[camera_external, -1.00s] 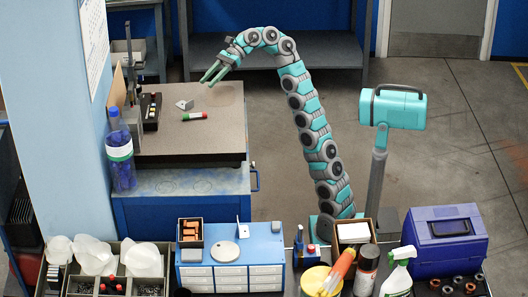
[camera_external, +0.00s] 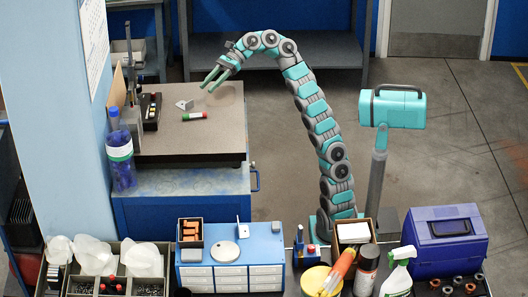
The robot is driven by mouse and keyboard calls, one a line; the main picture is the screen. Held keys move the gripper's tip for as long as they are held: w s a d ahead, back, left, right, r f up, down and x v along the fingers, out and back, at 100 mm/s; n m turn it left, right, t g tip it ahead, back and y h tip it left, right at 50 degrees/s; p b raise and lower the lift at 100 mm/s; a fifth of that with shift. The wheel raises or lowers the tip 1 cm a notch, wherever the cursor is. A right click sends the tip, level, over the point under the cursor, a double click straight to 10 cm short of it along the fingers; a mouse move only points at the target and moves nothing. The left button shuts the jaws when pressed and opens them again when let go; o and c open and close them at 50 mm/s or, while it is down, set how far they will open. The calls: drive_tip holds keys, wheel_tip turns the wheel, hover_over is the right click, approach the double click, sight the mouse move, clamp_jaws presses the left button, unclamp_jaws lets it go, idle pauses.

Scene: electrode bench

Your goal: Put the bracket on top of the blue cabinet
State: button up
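The bracket (camera_external: 184,104), a small angled light-grey metal piece, lies on the grey-brown top of the workbench (camera_external: 215,143). My gripper (camera_external: 208,87) is open, its two green fingers apart with nothing visible between them. It hangs above the bench, up and to the right of the bracket in the picture, not touching it. The blue cabinet (camera_external: 284,240) with white drawers stands on the front bench. A round pale disc (camera_external: 224,251), an open box of orange-brown parts (camera_external: 190,230) and a small upright whitish plate (camera_external: 244,228) are on its top.
A black holder (camera_external: 151,112) and a blue bottle (camera_external: 121,155) stand to the left. The cabinet top has bare room at its right. A spray bottle (camera_external: 398,273) and a purple case (camera_external: 444,240) stand farther right.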

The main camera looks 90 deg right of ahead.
sight(195, 106)
drive_tip(key=shift+x, duration=1.2)
drive_tip(key=shift+w+a+f, duration=0.25)
drive_tip(key=shift+w+f, duration=0.05)
drive_tip(key=shift+w, duration=0.25)
drive_tip(key=x, duration=0.4)
drive_tip(key=shift+w+d+f+p, duration=0.15)
drive_tip(key=shift+f+p, duration=0.1)
drive_tip(key=shift+p, duration=0.05)
clamp_jaws()
